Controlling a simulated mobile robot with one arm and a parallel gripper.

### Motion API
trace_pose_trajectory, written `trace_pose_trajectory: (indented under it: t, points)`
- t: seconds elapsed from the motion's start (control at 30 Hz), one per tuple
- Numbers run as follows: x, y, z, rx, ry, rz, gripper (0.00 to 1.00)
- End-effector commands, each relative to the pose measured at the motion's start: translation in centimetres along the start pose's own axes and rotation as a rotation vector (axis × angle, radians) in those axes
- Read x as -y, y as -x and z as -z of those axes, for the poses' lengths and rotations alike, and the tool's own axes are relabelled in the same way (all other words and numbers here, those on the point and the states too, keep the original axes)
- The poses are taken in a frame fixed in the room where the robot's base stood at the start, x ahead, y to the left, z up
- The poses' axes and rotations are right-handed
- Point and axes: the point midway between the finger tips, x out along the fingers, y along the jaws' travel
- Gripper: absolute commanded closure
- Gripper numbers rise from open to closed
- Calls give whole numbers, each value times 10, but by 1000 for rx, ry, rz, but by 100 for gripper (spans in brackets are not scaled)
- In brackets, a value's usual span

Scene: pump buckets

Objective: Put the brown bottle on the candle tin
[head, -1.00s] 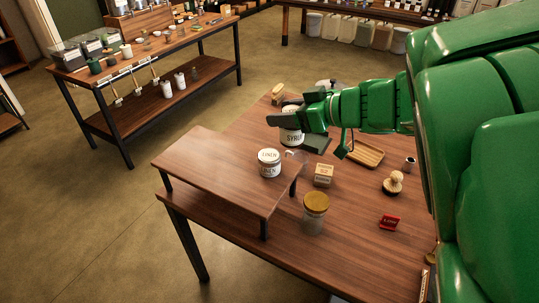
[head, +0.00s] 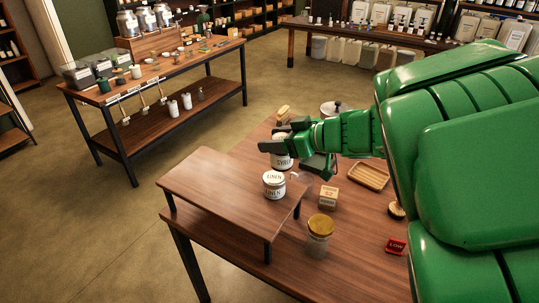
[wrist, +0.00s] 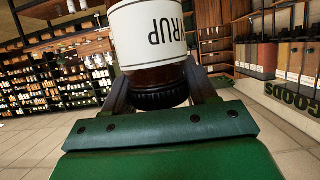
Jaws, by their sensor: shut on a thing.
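The brown bottle, with a white label reading SYRUP (head: 283,163), is held by my gripper (head: 288,151). In the head view it shows just behind the candle tin, partly covered by the fingers. In the wrist view the bottle (wrist: 150,40) fills the space between the fingers, its dark ribbed cap near the gripper base.
The riser (head: 215,190) stands on the wooden table (head: 350,240). The riser's left part is bare.

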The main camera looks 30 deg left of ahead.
Motion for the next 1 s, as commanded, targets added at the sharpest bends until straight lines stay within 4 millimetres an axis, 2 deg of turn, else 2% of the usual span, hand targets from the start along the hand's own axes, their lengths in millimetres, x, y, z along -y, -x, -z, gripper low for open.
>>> trace_pose_trajectory:
  t: [0.23,0.7,1.0]
  points:
    - [-19,-22,-4,-1,1,3,81]
    - [-44,-60,-36,0,-3,3,81]
    - [-51,-69,-43,0,0,1,81]
